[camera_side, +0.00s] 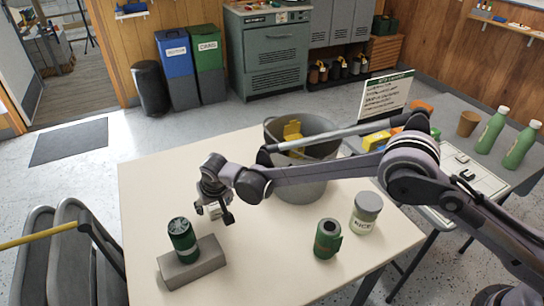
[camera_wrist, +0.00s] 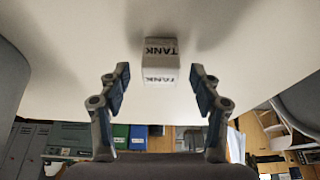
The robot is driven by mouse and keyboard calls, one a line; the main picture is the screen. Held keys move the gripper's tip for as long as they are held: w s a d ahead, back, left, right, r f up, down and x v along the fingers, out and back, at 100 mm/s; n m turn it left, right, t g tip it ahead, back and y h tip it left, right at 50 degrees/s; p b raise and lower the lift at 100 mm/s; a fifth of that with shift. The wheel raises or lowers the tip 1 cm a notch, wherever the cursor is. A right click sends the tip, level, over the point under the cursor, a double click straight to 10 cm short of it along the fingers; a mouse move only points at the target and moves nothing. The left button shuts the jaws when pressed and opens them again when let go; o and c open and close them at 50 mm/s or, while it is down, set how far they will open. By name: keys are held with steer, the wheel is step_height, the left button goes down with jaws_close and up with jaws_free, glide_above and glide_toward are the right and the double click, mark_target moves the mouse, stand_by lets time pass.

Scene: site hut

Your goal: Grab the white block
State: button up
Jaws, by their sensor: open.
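The white block (camera_wrist: 160,60) is a small cube lettered "TANK" on two faces. In the wrist view it is at the upper middle, on the pale table, centred between my fingers. My gripper (camera_side: 214,214) is open and points down over the left part of the table in the side view. Its two fingers stand one on each side of the block in the wrist view, with a gap on both sides. In the side view the block (camera_side: 215,210) shows only in part, mostly hidden by the fingers.
A green can (camera_side: 183,240) stands on a grey slab (camera_side: 192,264) just in front of my gripper. A large grey tub (camera_side: 302,186) with yellow things in it stands behind, to the right.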

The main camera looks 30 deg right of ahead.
steer(key=shift+x, duration=1.25)
steer(key=c, duration=1.3)
steer(key=shift+r, duration=0.15)
